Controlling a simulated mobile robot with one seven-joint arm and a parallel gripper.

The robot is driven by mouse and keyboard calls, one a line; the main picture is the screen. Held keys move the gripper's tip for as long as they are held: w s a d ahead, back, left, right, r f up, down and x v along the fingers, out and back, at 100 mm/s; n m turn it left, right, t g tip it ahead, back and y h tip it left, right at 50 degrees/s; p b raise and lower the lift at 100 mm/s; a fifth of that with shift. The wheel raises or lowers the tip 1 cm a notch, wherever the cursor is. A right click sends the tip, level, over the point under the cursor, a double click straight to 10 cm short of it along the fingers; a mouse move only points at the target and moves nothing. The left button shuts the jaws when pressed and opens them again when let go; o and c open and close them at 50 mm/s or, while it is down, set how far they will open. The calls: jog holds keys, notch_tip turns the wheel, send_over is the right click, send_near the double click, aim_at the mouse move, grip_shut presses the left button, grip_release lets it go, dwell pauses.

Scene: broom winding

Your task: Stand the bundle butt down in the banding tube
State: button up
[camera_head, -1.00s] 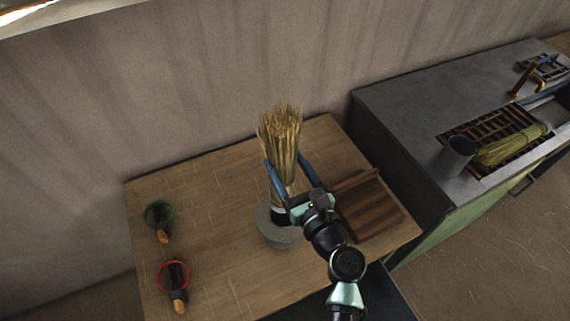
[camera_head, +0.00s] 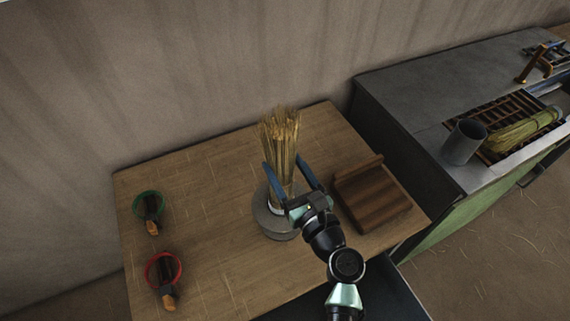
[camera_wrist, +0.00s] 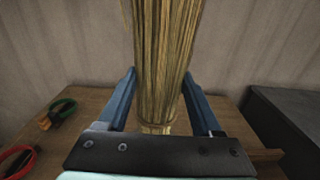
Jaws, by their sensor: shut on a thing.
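The straw bundle (camera_head: 279,138) stands roughly upright, its spread straw ends on top. My gripper (camera_head: 284,164) is shut on it, with one blue finger on each side. The wrist view shows the bundle (camera_wrist: 165,50) between the fingers of my gripper (camera_wrist: 160,82), with a paler band low on it. A round grey stand (camera_head: 272,224) on the wooden table is directly under the bundle, with a pale rim near the bundle's lower end. The bundle's butt is hidden by the gripper and the stand, so I cannot tell how deep it sits.
Green (camera_head: 148,205) and red (camera_head: 163,269) rings with dark, wooden-handled tools are at the table's left. A brown wooden block (camera_head: 372,197) stands close on the right. The right counter holds a grey cylinder (camera_head: 464,142) and another bundle (camera_head: 522,130) on a rack.

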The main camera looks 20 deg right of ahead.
aim_at(286, 185)
jog(key=shift+f+b, duration=2.35)
jog(key=shift+f, duration=0.6)
jog(key=o, duration=1.2)
jog(key=s+b, duration=0.1)
jog(key=s, duration=1.2)
jog(key=shift+d, duration=0.2)
